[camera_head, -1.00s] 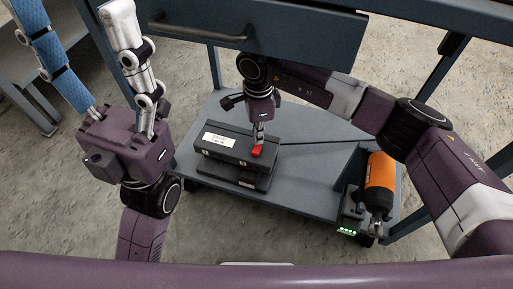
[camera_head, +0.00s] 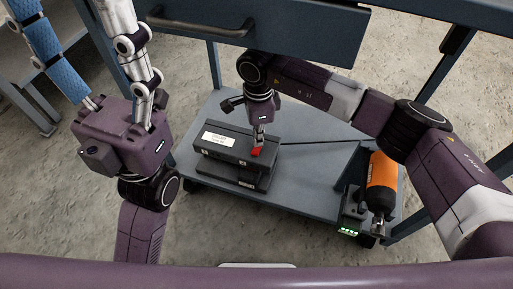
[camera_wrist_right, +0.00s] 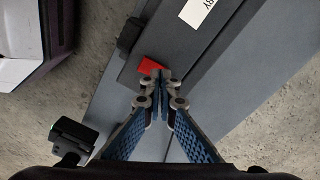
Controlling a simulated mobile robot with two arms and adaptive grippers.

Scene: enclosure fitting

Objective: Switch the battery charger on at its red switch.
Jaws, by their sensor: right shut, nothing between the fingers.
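The battery charger, a black box (camera_head: 231,149) with a white label, stands on the lower grey shelf. Its red switch (camera_head: 257,152) is at the box's right end. My right gripper (camera_head: 259,143) points down at the switch with its fingers together and nothing between them. In the right wrist view, the fingertips (camera_wrist_right: 161,76) are right at the edge of the red switch (camera_wrist_right: 150,65) and cover part of it; I cannot tell whether they touch. The switch's on or off position cannot be read. My left gripper (camera_head: 68,10) is spread open at the upper left, away from the charger.
A drawer (camera_head: 285,35) with a handle overhangs the shelf. The shelf's middle (camera_head: 310,175) is clear.

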